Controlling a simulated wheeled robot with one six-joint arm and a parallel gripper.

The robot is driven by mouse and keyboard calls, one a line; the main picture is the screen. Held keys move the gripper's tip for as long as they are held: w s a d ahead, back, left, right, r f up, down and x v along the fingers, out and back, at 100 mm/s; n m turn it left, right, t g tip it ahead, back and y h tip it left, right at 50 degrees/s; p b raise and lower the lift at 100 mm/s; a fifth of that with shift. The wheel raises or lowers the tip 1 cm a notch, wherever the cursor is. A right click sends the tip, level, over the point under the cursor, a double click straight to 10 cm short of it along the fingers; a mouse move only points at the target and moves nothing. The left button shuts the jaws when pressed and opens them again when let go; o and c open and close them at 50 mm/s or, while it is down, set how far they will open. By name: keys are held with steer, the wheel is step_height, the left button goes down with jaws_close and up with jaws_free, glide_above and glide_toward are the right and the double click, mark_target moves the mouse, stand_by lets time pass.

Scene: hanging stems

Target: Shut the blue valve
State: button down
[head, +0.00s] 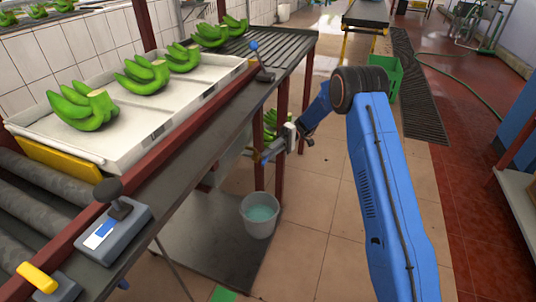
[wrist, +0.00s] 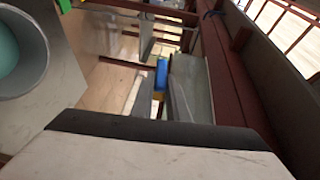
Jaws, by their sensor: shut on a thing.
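The blue valve's handle (wrist: 160,75) is a small blue piece between my fingertips in the wrist view. My gripper (wrist: 160,88) is shut on it, with one finger on either side. In the head view my gripper (head: 284,143) reaches in from the right to the side of the bench, below the worktop. A little blue (head: 265,157) shows by the fingers there. The valve body and the handle's exact angle are mostly hidden by my gripper and too small to make out.
A grey bucket (head: 258,228) with greenish water stands below and left of my gripper. Red bench legs (head: 281,105) are close to it. Green bananas (head: 85,108) lie in a white tray (head: 150,125) above. A lever with a blue knob (head: 254,45) stands on the bench.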

steer(key=shift+f+g+y, duration=0.2)
steer(key=shift+g+y, duration=0.2)
steer(key=shift+m, duration=0.3)
steer(key=c, duration=1.7)
jaws_free()
steer(key=shift+w+d, duration=0.1)
